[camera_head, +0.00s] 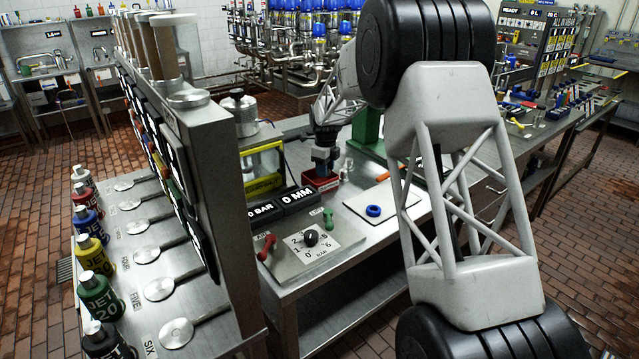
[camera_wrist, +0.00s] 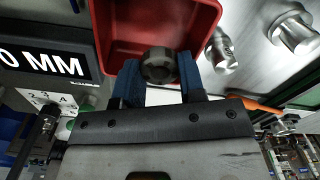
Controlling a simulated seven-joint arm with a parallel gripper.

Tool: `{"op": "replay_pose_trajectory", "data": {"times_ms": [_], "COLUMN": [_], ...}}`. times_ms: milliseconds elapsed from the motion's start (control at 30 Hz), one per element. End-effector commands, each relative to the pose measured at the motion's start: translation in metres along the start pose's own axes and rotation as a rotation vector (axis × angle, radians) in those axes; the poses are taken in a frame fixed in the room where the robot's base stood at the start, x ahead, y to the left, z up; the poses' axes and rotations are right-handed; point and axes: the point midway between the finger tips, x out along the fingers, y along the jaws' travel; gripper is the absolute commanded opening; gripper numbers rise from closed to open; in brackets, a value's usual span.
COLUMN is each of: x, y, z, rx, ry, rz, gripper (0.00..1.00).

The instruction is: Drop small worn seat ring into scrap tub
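The small worn seat ring (camera_wrist: 158,65) is a dark grey ring between the blue fingertips of my gripper (camera_wrist: 160,72). Both fingers touch its sides, so the gripper is shut on it. The red scrap tub (camera_wrist: 120,30) is open and looks empty in the part that shows. In the wrist view the ring overlaps the tub's opening near one rim; its exact height over the tub cannot be told. In the head view my gripper (camera_head: 325,160) is just above the red tub (camera_head: 321,182), and the ring is too small or hidden to make out.
Metal fittings (camera_wrist: 222,48) stand beside the tub. The 0 MM display (camera_head: 298,199) is close on the other side. A blue ring (camera_head: 374,211) lies on a white board (camera_head: 395,205) nearby. A dial plate (camera_head: 312,245) and a tall panel (camera_head: 190,150) are to the left.

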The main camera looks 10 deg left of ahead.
Motion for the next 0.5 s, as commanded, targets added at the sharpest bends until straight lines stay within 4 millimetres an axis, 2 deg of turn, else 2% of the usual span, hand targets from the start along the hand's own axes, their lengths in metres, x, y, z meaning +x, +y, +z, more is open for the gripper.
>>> {"op": "replay_pose_trajectory", "data": {"times_ms": [33,167,200,500], "x": [0.0,0.0,0.0,-0.001], "y": [0.0,0.0,0.0,0.0], "z": [0.0,0.0,0.0,0.0001], "rx": [0.0,0.0,0.0,0.0], "ry": [0.0,0.0,0.0,0.0], "rz": [0.0,0.0,0.0,0.0], "gripper": [0.44,0.64,0.66,0.66]}}
